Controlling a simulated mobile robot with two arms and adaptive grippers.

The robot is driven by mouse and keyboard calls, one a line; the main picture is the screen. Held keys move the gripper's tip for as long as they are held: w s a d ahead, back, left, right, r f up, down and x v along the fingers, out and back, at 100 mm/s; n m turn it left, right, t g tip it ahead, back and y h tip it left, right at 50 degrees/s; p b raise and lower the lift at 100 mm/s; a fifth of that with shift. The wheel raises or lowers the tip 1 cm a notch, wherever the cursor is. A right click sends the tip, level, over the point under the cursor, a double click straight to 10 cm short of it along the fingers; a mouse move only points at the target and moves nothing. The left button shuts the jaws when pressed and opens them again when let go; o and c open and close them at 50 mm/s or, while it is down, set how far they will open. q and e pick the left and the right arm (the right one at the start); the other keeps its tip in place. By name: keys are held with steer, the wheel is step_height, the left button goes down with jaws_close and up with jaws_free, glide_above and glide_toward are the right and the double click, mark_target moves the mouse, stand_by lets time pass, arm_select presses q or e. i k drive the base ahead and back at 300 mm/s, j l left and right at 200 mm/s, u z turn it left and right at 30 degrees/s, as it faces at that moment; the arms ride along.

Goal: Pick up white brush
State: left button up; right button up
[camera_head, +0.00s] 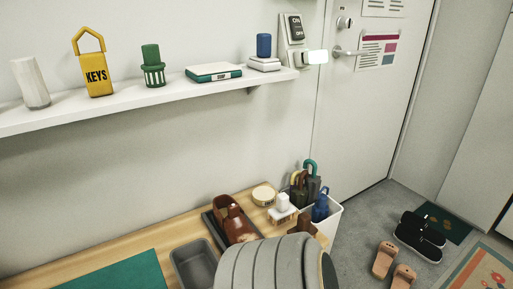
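A small white object (283,203) with a narrow upper part and a wider base sits near the right end of the wooden bench top (120,256). It may be the white brush, but it is too small to be certain. It lies beside a round cream tin (263,195) and left of a white bin. Its lower part is close to a brown wooden item (303,226). Neither of my grippers shows in the head view.
A large grey ribbed form (270,266) blocks the bottom centre. A white bin (331,224) holds umbrellas. Above runs a wall shelf (150,104). Sandals (384,260) lie on the floor.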

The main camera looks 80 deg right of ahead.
mark_target(283, 211)
steer(key=z, duration=2.75)
